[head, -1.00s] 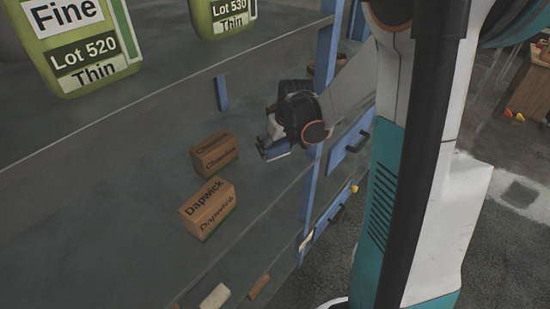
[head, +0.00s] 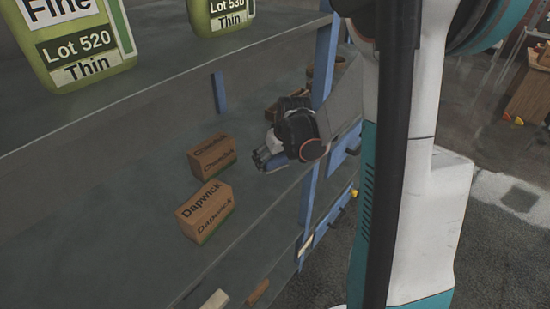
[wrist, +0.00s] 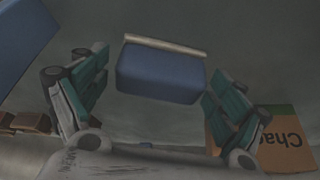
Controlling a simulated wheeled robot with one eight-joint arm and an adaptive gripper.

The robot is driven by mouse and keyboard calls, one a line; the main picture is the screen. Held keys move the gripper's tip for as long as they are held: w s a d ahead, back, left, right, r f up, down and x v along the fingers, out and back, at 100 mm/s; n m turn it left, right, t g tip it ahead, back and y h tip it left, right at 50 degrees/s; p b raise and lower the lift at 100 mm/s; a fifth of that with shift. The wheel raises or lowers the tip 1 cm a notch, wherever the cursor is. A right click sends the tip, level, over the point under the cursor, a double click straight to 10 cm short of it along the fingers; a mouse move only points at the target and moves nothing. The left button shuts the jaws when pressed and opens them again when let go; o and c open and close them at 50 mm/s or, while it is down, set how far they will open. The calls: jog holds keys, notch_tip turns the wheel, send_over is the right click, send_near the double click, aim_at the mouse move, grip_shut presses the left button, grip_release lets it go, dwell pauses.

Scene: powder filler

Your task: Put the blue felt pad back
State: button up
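The blue felt pad (wrist: 160,75) is a blue block with a pale strip along one edge. In the wrist view it sits between the tips of the two teal-lined fingers; a thin gap seems to show at its left side. In the head view my gripper (head: 264,158) hangs over the middle shelf, to the right of the small cartons, with the blue of the pad (head: 279,161) at its fingers. The pad is tilted in the picture and seems clear of the shelf. Its far side is hidden.
A Cheeko-like carton (head: 212,156) and a Dapwick carton (head: 205,211) stand on the shelf left of my gripper. Blue uprights (head: 322,120) edge the shelf close on the right. Green tubs (head: 75,45) stand on the shelf above. Bare shelf lies left of the cartons.

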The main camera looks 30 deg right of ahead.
jog(key=shift+r, duration=0.1)
jog(key=shift+r, duration=0.3)
jog(key=p+v, duration=0.4)
jog(key=v, duration=0.7)
jog(key=shift+s+r, duration=0.15)
jog(key=shift+r, duration=0.1)
